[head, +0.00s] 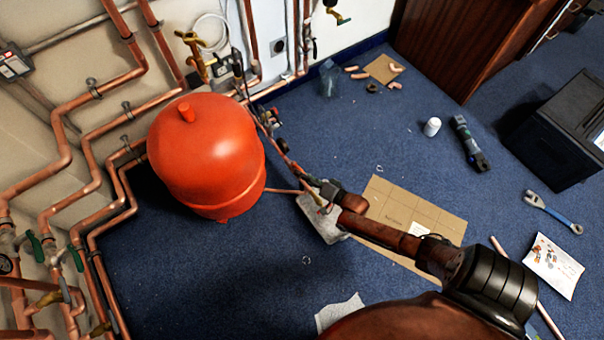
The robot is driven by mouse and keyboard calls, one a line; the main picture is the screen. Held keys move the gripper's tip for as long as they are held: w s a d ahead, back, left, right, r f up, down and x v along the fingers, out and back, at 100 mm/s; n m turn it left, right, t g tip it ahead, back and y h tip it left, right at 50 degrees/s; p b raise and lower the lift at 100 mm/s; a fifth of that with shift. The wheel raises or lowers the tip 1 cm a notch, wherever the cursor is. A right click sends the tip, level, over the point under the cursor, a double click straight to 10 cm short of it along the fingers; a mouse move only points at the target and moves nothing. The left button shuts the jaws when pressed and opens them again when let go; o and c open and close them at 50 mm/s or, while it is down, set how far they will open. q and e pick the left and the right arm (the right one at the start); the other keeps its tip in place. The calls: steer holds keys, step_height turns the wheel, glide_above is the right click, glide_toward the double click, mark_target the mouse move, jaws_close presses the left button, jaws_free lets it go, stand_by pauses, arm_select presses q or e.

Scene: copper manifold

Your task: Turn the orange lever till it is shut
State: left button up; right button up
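I cannot make out an orange lever for certain. Brass valve fittings (194,50) stand on the pipes at the upper left, behind the large orange-red tank (207,150). Small valve parts with a red spot (270,120) sit on the pipework just right of the tank. Green-handled valves (37,247) are on the pipes at the left edge. My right arm comes in from the lower right. Its gripper (322,196) is over the floor right of the tank, apart from the valves; its fingers are too small to read. My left gripper is not in view.
Copper pipes (88,165) run along the left wall. A black case (562,130), power tool (469,145), wrench (552,213) and white pot (432,127) are on the right.

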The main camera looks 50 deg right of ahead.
steer(key=shift+w, duration=0.1)
steer(key=shift+c, duration=0.6)
jaws_close()
